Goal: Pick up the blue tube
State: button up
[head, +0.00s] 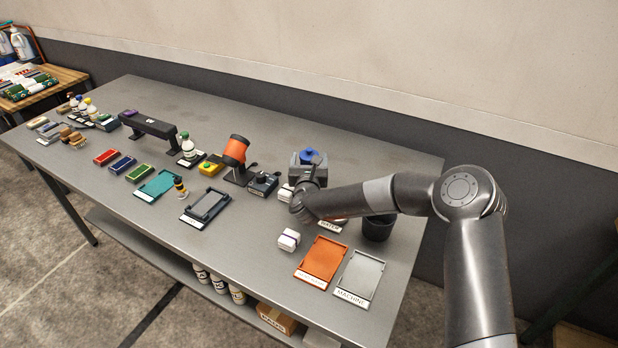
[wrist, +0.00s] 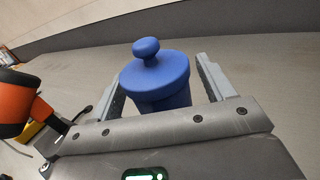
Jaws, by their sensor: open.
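The blue tube (wrist: 158,80) stands upright in the wrist view, with a wide round top and a knob on it. My gripper (wrist: 162,72) is open, with one grey finger on each side of the tube. A gap shows at the right finger; the left finger is close to the tube, and I cannot tell if it touches. In the head view only the tube's blue top (head: 309,154) shows, at my gripper (head: 308,168). The tube's lower part is hidden by the gripper body.
An orange cylinder on a stand (head: 235,151) is left of my gripper. An orange tray (head: 322,259), a grey tray (head: 361,276), a white block (head: 288,239) and a dark cup (head: 378,228) are in front and right. The table (head: 150,225) has bare room at its front.

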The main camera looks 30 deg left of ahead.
jog(key=shift+w+a, duration=0.15)
jog(key=shift+w, duration=0.2)
jog(key=shift+r, duration=0.1)
grip_shut()
dwell(0.6)
